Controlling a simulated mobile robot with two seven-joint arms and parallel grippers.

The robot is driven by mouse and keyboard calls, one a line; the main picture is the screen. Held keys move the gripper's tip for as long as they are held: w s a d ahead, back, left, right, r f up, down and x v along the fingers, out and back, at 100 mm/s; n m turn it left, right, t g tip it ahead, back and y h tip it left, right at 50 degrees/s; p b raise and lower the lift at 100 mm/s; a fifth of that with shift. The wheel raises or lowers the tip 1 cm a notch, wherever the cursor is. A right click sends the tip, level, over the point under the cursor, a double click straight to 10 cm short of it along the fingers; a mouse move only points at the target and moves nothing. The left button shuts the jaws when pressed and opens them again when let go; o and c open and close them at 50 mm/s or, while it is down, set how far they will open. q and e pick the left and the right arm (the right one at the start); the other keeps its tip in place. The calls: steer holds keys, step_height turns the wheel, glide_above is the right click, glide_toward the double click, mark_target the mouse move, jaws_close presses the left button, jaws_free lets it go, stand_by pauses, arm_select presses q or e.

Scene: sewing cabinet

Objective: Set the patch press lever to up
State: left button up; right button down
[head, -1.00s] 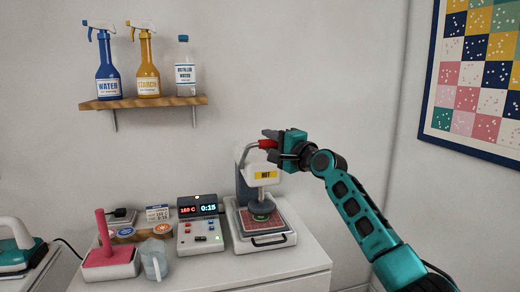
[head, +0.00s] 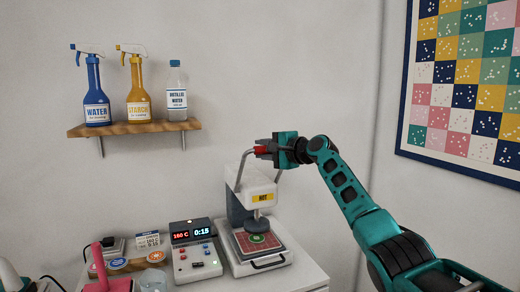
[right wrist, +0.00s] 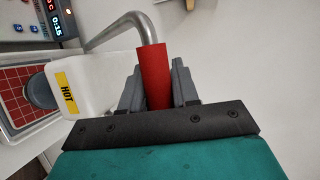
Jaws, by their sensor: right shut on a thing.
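The patch press (head: 254,205) stands on the white cabinet top, with a white head marked HOT. Its bent metal lever (head: 243,163) is raised above the head, with a red grip (head: 261,150) at its end. My right gripper (head: 264,149) is shut on the red grip, which also shows between the fingers in the right wrist view (right wrist: 155,75). The round press pad (head: 259,224) is above the red gridded plate (head: 275,244), where a green round patch (head: 257,238) lies. My left gripper is not in view.
A control box (head: 194,250) reading 160 C and 0:15 stands left of the press. A pink-handled tool (head: 99,265) and small items are farther left. A wall shelf (head: 135,128) holds two spray bottles and a water bottle. The wall space above the press is clear.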

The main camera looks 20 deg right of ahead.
steer(key=shift+w+a+f+g, duration=0.1)
steer(key=shift+w+f+g, duration=0.05)
steer(key=shift+w+g, duration=0.15)
steer(key=shift+f, duration=0.1)
stand_by(0.3)
steer(key=c, duration=0.9)
jaws_free()
steer(key=shift+w, duration=0.1)
steer(key=shift+r, duration=0.2)
steer(key=b+v, duration=0.1)
steer(key=v, duration=1.2)
